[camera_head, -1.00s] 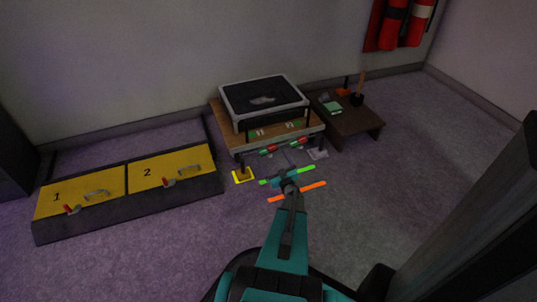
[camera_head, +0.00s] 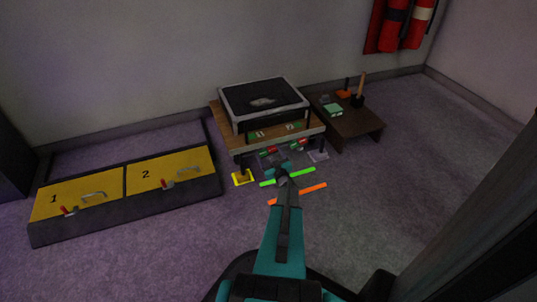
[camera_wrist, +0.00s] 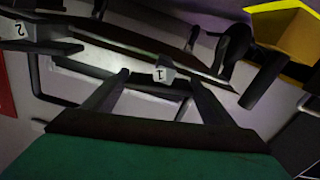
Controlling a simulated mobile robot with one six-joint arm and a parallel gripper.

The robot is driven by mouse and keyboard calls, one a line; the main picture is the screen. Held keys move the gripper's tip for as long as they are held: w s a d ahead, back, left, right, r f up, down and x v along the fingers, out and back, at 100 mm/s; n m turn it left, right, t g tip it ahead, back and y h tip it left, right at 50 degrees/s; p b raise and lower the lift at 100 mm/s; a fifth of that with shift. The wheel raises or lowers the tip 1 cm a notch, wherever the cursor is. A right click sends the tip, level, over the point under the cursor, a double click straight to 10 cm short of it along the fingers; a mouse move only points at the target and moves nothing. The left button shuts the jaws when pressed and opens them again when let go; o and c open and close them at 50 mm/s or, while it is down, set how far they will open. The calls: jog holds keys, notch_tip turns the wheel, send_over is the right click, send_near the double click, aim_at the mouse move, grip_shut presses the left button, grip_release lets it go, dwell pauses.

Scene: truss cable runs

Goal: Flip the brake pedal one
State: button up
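A small grey block labelled 1 (camera_wrist: 164,74), which looks like part of brake pedal one, sits on a dark bar in the wrist view. A similar block labelled 2 (camera_wrist: 17,28) is at the upper left. My gripper (camera_wrist: 159,76) is open, its two dark fingers on either side of the block labelled 1. I cannot tell whether they touch it. In the head view my gripper (camera_head: 282,170) is low at the front of the wooden table (camera_head: 222,117), and my arm hides part of the pedal area. Small red and green parts (camera_head: 271,150) show there.
A yellow pedal-like plate (camera_head: 243,178) is left of my gripper; a grey one (camera_head: 318,156) is at the right. Two yellow panels, 1 (camera_head: 75,205) and 2 (camera_head: 150,180), lie at the left. A low dark table (camera_head: 350,122) stands right. Open carpet is at front right.

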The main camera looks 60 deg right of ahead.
jog(key=c, duration=0.6)
jog(key=shift+r+m+p, duration=0.15)
jog(key=shift+m+p, duration=0.35)
jog(key=shift+p, duration=0.85)
jog(key=m+p, duration=0.2)
jog(key=p, duration=0.1)
jog(key=shift+m, duration=0.3)
jog(key=shift+m+p, duration=0.5)
jog(key=shift+f, duration=0.2)
jog(key=o, duration=1.1)
jog(key=shift+c, duration=0.2)
